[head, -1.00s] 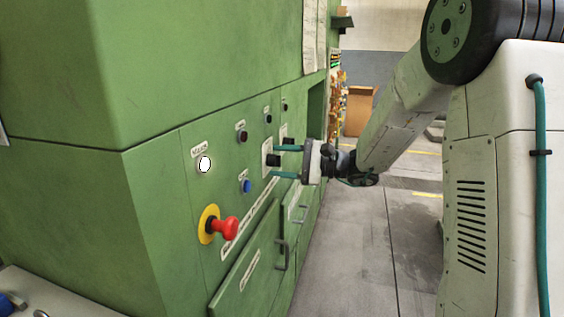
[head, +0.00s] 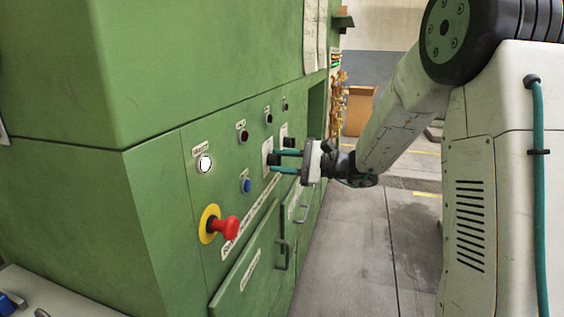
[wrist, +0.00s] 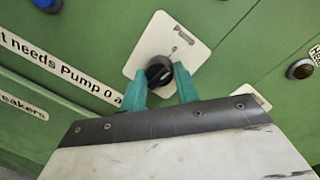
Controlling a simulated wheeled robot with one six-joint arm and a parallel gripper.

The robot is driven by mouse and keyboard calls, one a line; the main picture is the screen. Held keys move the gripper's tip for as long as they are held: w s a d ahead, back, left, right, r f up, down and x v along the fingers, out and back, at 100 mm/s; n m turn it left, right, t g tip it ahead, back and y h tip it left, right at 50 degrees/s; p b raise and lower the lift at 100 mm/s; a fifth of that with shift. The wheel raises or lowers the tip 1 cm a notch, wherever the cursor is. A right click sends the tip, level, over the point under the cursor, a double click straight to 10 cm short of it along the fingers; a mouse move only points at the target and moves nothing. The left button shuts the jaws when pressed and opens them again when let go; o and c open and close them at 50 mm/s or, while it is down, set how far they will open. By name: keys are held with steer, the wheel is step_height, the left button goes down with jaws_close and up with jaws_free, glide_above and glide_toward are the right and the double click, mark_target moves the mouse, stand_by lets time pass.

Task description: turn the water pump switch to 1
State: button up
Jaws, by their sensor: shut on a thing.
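The pump switch (head: 266,149) is a dark knob on a white plate on the green machine's front. In the wrist view, the black knob (wrist: 158,72) sits on the plate (wrist: 196,48), marked "Pump" with a "0" above the knob. My gripper (head: 273,163) reaches the knob from the right with its teal fingers. In the wrist view, the fingertips (wrist: 160,80) are shut on the knob, one on each side. The fingers and palm hide the lower part of the plate, and the knob's exact pointing direction is hard to tell.
A red mushroom button (head: 228,228) on a yellow base, a blue button (head: 246,185) and a white lit button (head: 204,164) are on the panel nearer the camera. Another dark knob (wrist: 300,69) lies right of the plate. The floor (head: 345,250) right of the machine is clear.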

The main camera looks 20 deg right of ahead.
steer(key=m+t, duration=0.1)
steer(key=m, duration=0.9)
steer(key=shift+m, duration=0.3)
stand_by(0.4)
steer(key=o, duration=1)
steer(key=shift+d, duration=0.1)
steer(key=shift+c, duration=0.2)
steer(key=shift+f, duration=0.1)
steer(key=shift+s, duration=0.1)
